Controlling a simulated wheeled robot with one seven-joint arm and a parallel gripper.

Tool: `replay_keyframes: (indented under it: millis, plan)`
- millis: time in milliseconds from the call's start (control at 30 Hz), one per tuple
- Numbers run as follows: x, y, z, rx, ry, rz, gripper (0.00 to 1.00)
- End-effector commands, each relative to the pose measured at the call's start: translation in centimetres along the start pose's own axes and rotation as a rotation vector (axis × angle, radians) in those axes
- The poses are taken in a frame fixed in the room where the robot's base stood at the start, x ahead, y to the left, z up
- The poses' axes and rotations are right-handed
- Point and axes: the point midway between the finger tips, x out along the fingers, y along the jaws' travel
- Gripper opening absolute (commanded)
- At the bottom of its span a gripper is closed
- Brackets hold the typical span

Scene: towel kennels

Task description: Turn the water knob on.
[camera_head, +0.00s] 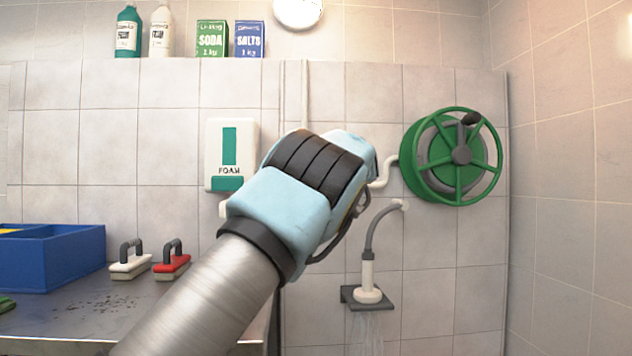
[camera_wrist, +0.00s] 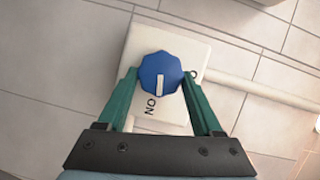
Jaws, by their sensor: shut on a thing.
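The water knob (camera_wrist: 152,66) is blue and many-sided, on a cream box (camera_wrist: 188,48) on the tiled wall in the wrist view. Its white pointer line is toward the printed word ON. My gripper (camera_wrist: 160,78) has its green fingers on either side of the knob and is shut on it. In the head view my wrist hides the knob and the fingers. The shower head (camera_head: 367,281) hangs on its holder at the lower right, and thin streams of water fall from it.
A green hose reel (camera_head: 408,170) is on the wall right of my wrist, and a foam dispenser (camera_head: 217,160) is just left. A metal table (camera_head: 75,325) at lower left holds a blue bin (camera_head: 60,262), a white brush (camera_head: 130,268) and a red brush (camera_head: 172,268).

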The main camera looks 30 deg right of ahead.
Motion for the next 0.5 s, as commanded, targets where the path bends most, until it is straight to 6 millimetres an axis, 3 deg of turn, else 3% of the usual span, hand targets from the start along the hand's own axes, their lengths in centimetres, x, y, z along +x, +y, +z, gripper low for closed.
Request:
replay_keyframes:
  millis: [500]
  plan:
    - [0.01, 0.38, -0.03, 0.181, 0.002, -0.074, 0.12]
